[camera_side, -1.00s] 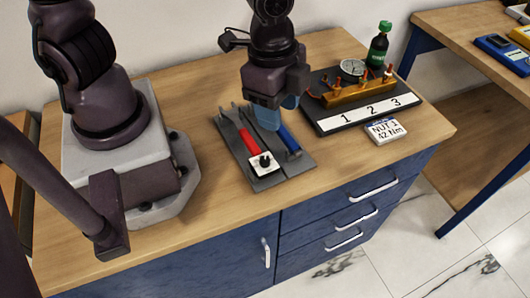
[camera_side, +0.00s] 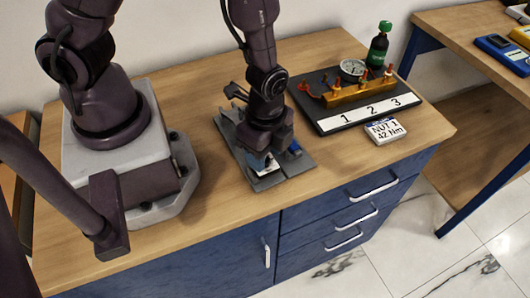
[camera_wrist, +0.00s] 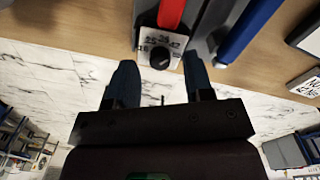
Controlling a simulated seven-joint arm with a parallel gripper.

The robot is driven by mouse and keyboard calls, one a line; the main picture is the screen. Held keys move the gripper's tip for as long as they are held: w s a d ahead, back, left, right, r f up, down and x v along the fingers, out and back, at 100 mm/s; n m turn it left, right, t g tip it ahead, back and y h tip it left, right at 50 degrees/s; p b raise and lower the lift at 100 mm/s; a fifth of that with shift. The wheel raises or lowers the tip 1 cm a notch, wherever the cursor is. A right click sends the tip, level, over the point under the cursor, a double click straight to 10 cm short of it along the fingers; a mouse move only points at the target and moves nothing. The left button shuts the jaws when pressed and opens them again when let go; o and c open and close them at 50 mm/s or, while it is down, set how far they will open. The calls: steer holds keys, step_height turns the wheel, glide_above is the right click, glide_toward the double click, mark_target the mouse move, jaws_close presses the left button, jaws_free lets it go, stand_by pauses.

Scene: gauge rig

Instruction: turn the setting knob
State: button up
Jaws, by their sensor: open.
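The setting knob (camera_wrist: 161,58) is a small round black knob on a white plate (camera_wrist: 178,42) with printed numbers. The plate sits by the end of the red handle (camera_wrist: 171,14) of a tool. My gripper (camera_wrist: 158,70) is open and empty, its two blue-grey fingers apart, one to the left and one to the right of the knob in the wrist view. I cannot tell whether the fingertips reach down to the knob's height. In the side view my gripper (camera_side: 262,160) is low over the front of the grey tool tray (camera_side: 299,167) and hides the knob and the red handle.
A blue-handled tool (camera_wrist: 248,28) lies right beside the red one. A dark board (camera_side: 325,123) with a brass-coloured block, a gauge and a 1-2-3 strip stands to the right. The white card reading NUT 1, 42 Nm (camera_side: 384,130) and a green bottle (camera_side: 379,45) are nearby.

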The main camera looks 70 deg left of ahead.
steer(key=shift+f, duration=0.55)
jaws_close()
